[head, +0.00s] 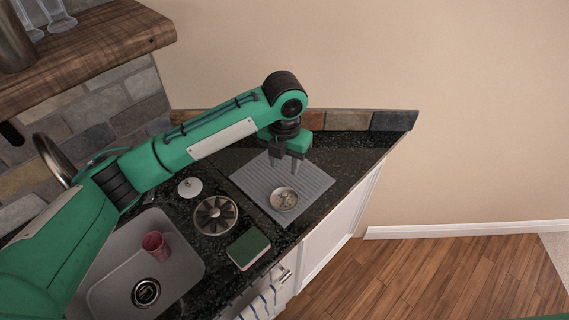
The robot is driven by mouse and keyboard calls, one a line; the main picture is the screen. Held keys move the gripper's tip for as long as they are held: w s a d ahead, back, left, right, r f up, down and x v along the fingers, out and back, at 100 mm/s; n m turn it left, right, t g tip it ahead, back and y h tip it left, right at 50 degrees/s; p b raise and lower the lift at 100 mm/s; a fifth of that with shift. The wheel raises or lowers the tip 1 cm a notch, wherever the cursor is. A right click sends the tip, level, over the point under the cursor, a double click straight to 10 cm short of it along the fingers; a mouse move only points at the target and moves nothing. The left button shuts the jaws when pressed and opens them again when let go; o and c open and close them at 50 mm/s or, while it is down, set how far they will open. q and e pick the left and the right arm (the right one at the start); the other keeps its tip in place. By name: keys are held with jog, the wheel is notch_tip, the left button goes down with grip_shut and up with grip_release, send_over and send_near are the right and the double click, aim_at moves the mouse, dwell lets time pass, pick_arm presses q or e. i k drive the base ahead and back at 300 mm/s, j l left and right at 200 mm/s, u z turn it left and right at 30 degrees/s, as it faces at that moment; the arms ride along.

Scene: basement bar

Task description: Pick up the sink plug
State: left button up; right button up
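A small white round piece with a knob on top (190,187), which looks like the sink plug, lies on the dark counter beside the sink. My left gripper (285,168) points down over the grey ribbed mat (252,185), to the right of the white piece and apart from it. Its two fingers are spread, with nothing visible between them. A round metal strainer-like dish (284,200) lies on the mat, just in front of the fingers. Whether the fingertips touch the mat is unclear. My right gripper is out of view.
The sink (118,275) holds a red cup (154,246). A round slotted metal piece (216,215) and a green-topped sponge (249,248) sit on the counter (330,165). A wooden shelf (90,52) overhangs at upper left. A wall stands behind.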

aim_at(190, 187)
jog(key=k, duration=1.5)
